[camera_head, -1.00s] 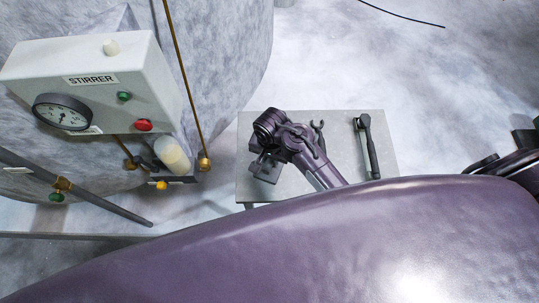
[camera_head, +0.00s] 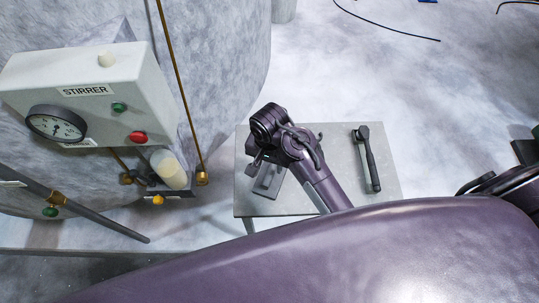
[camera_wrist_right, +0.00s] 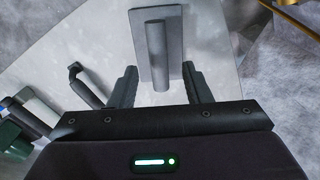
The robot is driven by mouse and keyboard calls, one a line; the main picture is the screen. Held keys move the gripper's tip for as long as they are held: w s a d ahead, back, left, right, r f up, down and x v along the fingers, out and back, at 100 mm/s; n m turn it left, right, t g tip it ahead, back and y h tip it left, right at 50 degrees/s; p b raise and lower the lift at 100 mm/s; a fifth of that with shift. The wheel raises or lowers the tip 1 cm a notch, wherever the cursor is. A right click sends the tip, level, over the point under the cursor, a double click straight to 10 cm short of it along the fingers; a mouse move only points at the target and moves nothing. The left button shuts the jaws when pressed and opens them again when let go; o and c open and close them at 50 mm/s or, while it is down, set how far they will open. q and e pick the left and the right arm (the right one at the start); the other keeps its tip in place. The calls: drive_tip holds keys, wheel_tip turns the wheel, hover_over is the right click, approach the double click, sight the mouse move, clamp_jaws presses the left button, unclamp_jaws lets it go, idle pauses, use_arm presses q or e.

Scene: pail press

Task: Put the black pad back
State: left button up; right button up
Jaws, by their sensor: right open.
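A dark grey plate with a rod-like handle, which seems to be the black pad (camera_head: 268,184), lies on the small grey table, handle up. In the right wrist view the pad (camera_wrist_right: 176,22) lies just beyond my right gripper (camera_wrist_right: 160,86). The handle (camera_wrist_right: 156,50) stands in line with the gap between the two fingers, and the fingers are apart. I cannot tell how deep it sits between them. In the head view my right gripper (camera_head: 257,163) is over the pad and hides part of it. My left gripper is out of view.
The grey table (camera_head: 340,180) also bears a black-handled tool (camera_head: 368,160) to the right. A grey STIRRER box (camera_head: 90,95) with a gauge and buttons, brass pipes (camera_head: 178,80) and a pale cylinder (camera_head: 169,170) stand on the left.

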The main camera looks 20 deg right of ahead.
sight(269, 172)
wheel_tip(269, 172, up, 6)
drive_tip(key=shift+b, duration=0.6)
drive_tip(key=shift+f, duration=0.1)
